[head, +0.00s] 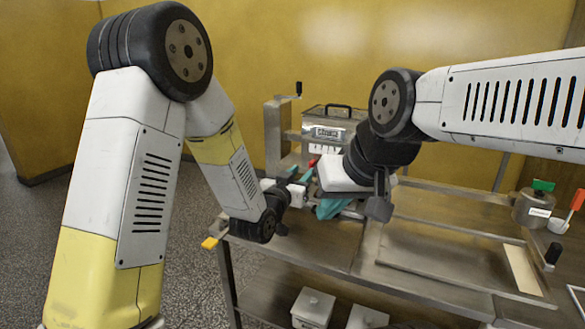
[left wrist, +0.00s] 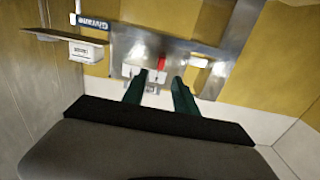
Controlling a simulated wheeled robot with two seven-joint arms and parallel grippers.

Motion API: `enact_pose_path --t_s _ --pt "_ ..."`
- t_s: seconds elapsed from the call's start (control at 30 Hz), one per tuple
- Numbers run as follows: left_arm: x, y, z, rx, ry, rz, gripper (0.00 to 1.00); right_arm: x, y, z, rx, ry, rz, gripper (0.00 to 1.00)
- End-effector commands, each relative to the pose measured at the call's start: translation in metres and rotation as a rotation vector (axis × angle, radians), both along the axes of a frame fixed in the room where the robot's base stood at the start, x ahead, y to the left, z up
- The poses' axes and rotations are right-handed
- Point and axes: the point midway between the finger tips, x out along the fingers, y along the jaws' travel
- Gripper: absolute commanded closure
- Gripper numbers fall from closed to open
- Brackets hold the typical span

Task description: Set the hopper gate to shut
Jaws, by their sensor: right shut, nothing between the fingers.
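The hopper (head: 330,131) is a metal box with a dark handle and a label, on the machine at the back of the bench. A small red part (head: 312,162), probably the gate's handle, shows below it. In the left wrist view the red part (left wrist: 161,63) stands upright against a metal plate, just beyond the gap between my fingertips. My left gripper (head: 300,173) has teal fingers that are apart and look empty. My right gripper (head: 329,209) is shut and empty, lower and to the right, in front of the machine. My right wrist hides part of the machine.
The metal bench (head: 300,248) extends right, with a shallow tray (head: 450,262) on it. White lidded bins (head: 313,306) are on the lower shelf.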

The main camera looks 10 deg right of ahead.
Motion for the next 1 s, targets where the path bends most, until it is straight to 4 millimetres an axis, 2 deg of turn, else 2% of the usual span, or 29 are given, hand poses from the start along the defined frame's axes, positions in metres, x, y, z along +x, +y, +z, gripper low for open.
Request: enact_pose_path --t_s 0.4,0.57,0.8,0.97,1.0 --pt "0.051 -0.034 0.001 0.0 0.0 0.001 0.65 0.0 0.0 0.0 0.0 0.0 0.0 1.0" --pt "0.058 -0.039 0.001 0.0 0.001 0.002 0.65 0.0 0.0 0.0 0.0 0.0 0.0 1.0" --pt "0.059 -0.039 0.001 0.0 0.002 0.002 0.65 0.0 0.0 0.0 0.0 0.0 0.0 1.0" --pt "0.059 -0.039 0.001 0.0 0.002 0.002 0.97 0.0 0.0 0.0 0.0 0.0 0.0 1.0" --pt "0.059 -0.039 0.001 0.0 0.002 0.002 1.0 0.0 0.0 0.0 0.0 0.0 0.0 1.0"
